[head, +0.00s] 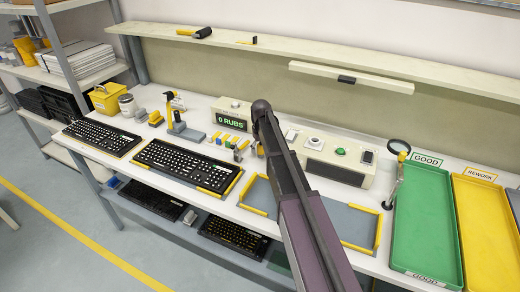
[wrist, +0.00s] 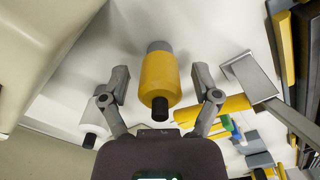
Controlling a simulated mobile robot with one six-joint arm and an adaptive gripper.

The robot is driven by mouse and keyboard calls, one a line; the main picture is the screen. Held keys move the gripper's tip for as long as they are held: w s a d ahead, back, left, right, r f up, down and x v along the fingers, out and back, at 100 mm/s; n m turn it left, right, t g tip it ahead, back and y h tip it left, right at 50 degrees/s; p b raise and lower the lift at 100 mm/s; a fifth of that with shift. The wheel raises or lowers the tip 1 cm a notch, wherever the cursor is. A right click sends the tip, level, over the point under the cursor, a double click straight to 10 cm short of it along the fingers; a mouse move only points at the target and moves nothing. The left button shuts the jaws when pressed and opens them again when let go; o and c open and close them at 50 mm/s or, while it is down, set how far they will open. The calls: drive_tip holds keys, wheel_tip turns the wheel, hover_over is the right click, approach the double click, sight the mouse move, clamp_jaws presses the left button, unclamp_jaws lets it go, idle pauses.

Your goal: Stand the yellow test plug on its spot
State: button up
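The yellow test plug (wrist: 159,77) is a yellow cylinder with a grey end and a black tip, seen in the wrist view over the white bench top. My gripper (wrist: 160,75) is open, with one finger on each side of the plug and a visible gap on both sides. In the head view my dark arm reaches over the bench beside the "0 RUBS" box (head: 232,119) and hides the fingers. A small yellow piece (head: 260,150) shows at the arm's edge there; I cannot tell if it is the plug. I cannot make out the plug's marked spot.
A white piece with a black tip (wrist: 92,130) is near the left finger. A grey bracket (wrist: 250,75) and several small coloured pieces (wrist: 235,128) are close on the right. A cream console (head: 338,154), keyboards (head: 187,164) and a green tray (head: 427,225) share the bench.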

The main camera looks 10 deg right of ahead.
drive_tip(key=shift+r, duration=0.15)
wheel_tip(320, 180, up, 12)
drive_tip(key=p, duration=1.2)
idle(0.4)
drive_tip(key=shift+s, duration=0.1)
idle(0.5)
drive_tip(key=s+m, duration=0.3)
drive_tip(key=s, duration=2.6)
drive_tip(key=shift+a, duration=0.2)
